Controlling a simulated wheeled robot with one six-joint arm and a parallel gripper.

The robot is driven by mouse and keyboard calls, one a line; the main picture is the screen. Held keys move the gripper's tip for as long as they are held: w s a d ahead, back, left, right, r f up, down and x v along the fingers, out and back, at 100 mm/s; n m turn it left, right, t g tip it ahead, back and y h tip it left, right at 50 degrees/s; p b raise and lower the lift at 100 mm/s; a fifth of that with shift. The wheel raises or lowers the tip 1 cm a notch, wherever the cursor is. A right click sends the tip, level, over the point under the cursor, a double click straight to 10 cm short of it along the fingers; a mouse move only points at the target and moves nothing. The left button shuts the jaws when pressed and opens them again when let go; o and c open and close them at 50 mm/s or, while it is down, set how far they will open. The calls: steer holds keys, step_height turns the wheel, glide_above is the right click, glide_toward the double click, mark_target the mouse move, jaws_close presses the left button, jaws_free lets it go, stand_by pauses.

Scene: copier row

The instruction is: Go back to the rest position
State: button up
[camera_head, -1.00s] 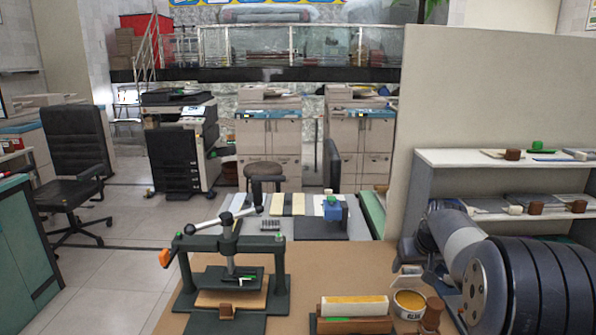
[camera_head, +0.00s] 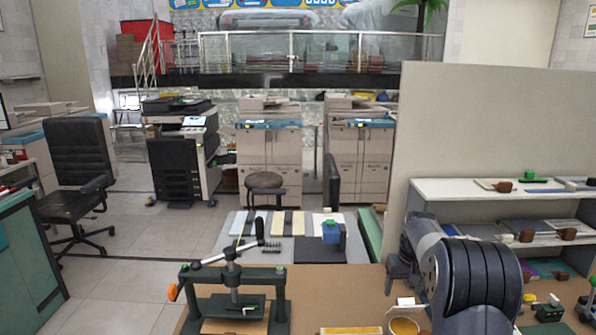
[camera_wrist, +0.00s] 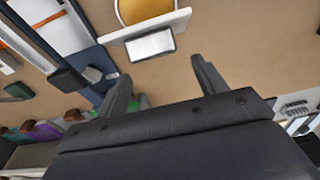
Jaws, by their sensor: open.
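My gripper (camera_wrist: 160,88) shows in the wrist view with its two dark fingers spread apart and nothing between them. It hangs over the brown table (camera_wrist: 225,45). In the head view my arm is folded at the lower right, in front of the grey partition and shelf, and its fingers are hidden there.
A dark press (camera_head: 235,295) with a lever stands on the brown table (camera_head: 330,283). A yellow-filled tub (camera_head: 404,327) is near the front edge. A shelf (camera_head: 470,187) with tools stands right, beside a tall partition (camera_head: 490,120). Open floor (camera_head: 110,270) lies left.

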step_height(320, 180, up, 12)
steer(key=s+g+p, duration=0.1)
steer(key=s+p, duration=0.1)
steer(key=shift+s+f, duration=0.15)
steer(key=shift+s, duration=0.1)
stand_by(0.4)
stand_by(0.4)
